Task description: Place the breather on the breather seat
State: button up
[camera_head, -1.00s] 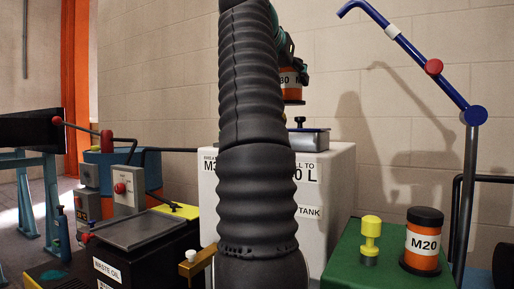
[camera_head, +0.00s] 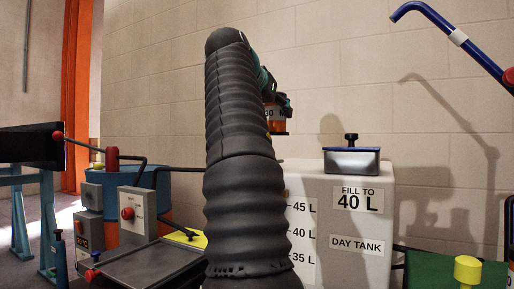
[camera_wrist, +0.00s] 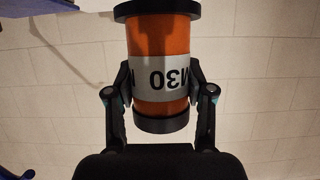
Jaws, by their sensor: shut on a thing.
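The breather (camera_head: 277,118) is an orange cylinder with dark ends and a white label, partly hidden by my arm in the head view. In the wrist view the breather (camera_wrist: 160,60) shows an upside-down M30 label. My gripper (camera_wrist: 160,90) is shut on it, one finger on each side. In the head view my gripper (camera_head: 282,102) is mostly behind my arm, above the top of the white day tank (camera_head: 345,260). The breather seat is not seen; my arm hides the left part of the tank.
A lidded metal filler box (camera_head: 351,163) with a dark knob stands on the tank. A green cabinet (camera_head: 425,270) with a yellow knob (camera_head: 467,269) is at the right. A blue pipe (camera_head: 460,42) rises there. A dark waste oil box (camera_head: 155,262) is at left.

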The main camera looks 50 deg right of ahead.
jog(key=w+d+f, duration=0.1)
jog(key=w+f, duration=0.3)
jog(key=w, duration=0.2)
jog(key=shift+w+d+f, duration=0.3)
jog(key=shift+f, duration=1.8)
jog(key=shift+f, duration=0.15)
jog(key=o, duration=1.4)
jog(key=shift+o, duration=0.2)
